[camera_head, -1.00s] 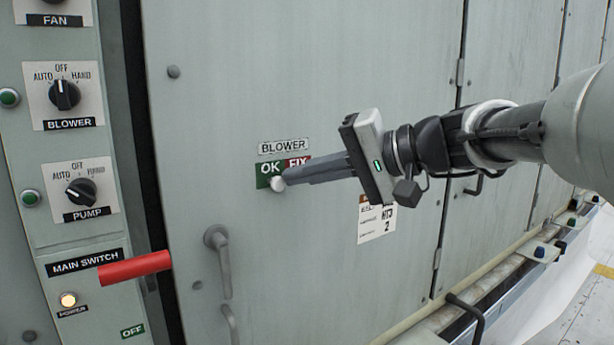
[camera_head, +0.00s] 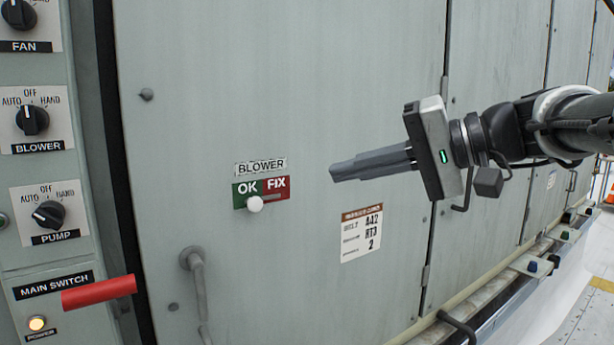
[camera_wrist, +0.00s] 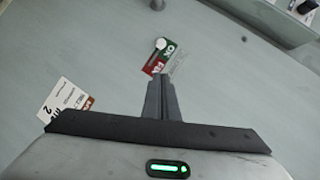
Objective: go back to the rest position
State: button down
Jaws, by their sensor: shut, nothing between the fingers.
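My gripper (camera_head: 333,172) is shut and empty. It points left in front of the grey cabinet door (camera_head: 300,80), to the right of the BLOWER OK/FIX slider and apart from it. The slider's white knob (camera_head: 255,204) sits under the green OK side of the plate (camera_head: 276,187). In the wrist view my shut fingers (camera_wrist: 160,80) point toward the plate, with the white knob (camera_wrist: 160,43) just beyond it.
A control panel (camera_head: 75,210) at left holds FAN, BLOWER and PUMP knobs. A red main switch handle (camera_head: 98,292) sticks out to the right. A door handle (camera_head: 198,285) is below the slider. A paper label (camera_head: 361,233) is below my gripper. Pipes run along the lower right.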

jog(key=shift+s+d+r, duration=0.1)
jog(key=shift+s+d, duration=0.15)
jog(key=shift+d, duration=0.1)
jog(key=s+f+g+h+p, duration=0.2)
jog(key=s+f+h+p, duration=0.5)
jog(key=s+f, duration=0.3)
jog(key=s+d+f+n+h+p, duration=0.1)
jog(key=s+d+f+h+p, duration=0.2)
jog(key=s+d+f+h, duration=0.2)
jog(key=shift+s+d+f+n+t+h, duration=0.3)
jog(key=shift+s+d+f+t+h, duration=0.15)
jog(key=shift+s+f, duration=0.2)
